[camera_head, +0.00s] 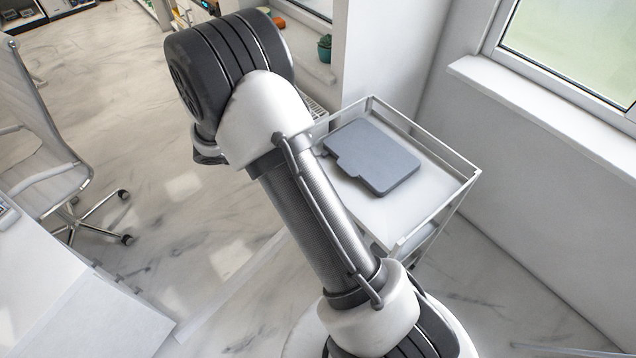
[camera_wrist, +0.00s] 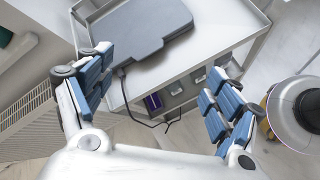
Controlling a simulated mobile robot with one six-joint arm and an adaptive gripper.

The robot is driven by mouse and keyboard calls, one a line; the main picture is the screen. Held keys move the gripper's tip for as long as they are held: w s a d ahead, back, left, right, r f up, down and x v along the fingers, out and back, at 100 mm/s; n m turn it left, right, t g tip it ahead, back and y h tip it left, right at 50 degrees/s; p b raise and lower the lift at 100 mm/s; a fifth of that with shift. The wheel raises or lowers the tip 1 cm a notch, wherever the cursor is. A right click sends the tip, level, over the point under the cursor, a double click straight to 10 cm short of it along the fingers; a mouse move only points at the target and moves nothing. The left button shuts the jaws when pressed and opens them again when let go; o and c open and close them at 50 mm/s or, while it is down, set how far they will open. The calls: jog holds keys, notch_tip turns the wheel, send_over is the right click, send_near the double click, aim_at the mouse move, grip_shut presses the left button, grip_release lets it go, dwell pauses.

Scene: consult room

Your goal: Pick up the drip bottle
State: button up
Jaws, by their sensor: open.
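I cannot pick out a drip bottle for certain in either view. In the wrist view, my gripper (camera_wrist: 160,72) is open and empty, its blue-padded fingers spread wide above the near side of a white metal cart (camera_wrist: 228,45). The cart also shows in the head view (camera_head: 435,168). Below its top, small items stand in the shade: a dark purple item (camera_wrist: 152,102) and small grey-white pieces (camera_wrist: 198,75), too small to name. In the head view my arm crosses the middle and my gripper is hidden.
A flat grey device (camera_head: 372,155) lies on the cart's top; in the wrist view a dark cable hangs from it. A radiator (camera_wrist: 35,110) is left of the cart. A window sill (camera_head: 545,105) is at right. A chair (camera_head: 40,145) stands left, with open floor between.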

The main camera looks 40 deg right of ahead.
notch_tip(320, 180, down, 39)
jog(key=s+d+n+t+h+b, duration=0.1)
jog(key=s+n+t+h+b, duration=0.3)
jog(key=n, duration=0.8)
jog(key=shift+t+y, duration=0.7)
jog(key=shift+w+r+b+x, duration=0.2)
jog(key=shift+b+x, duration=0.5)
jog(key=shift+x, duration=2.25)
jog(key=shift+w+b+x, duration=0.25)
jog(key=shift+b+x, duration=0.5)
jog(key=shift+x, duration=2.25)
jog(key=shift+w+r+b+x, duration=0.2)
jog(key=shift+b+x, duration=0.5)
jog(key=shift+x, duration=2.25)
jog(key=shift+w+a, duration=0.1)
jog(key=shift+c, duration=0.5)
jog(key=c, duration=1.2)
jog(key=shift+c, duration=0.4)
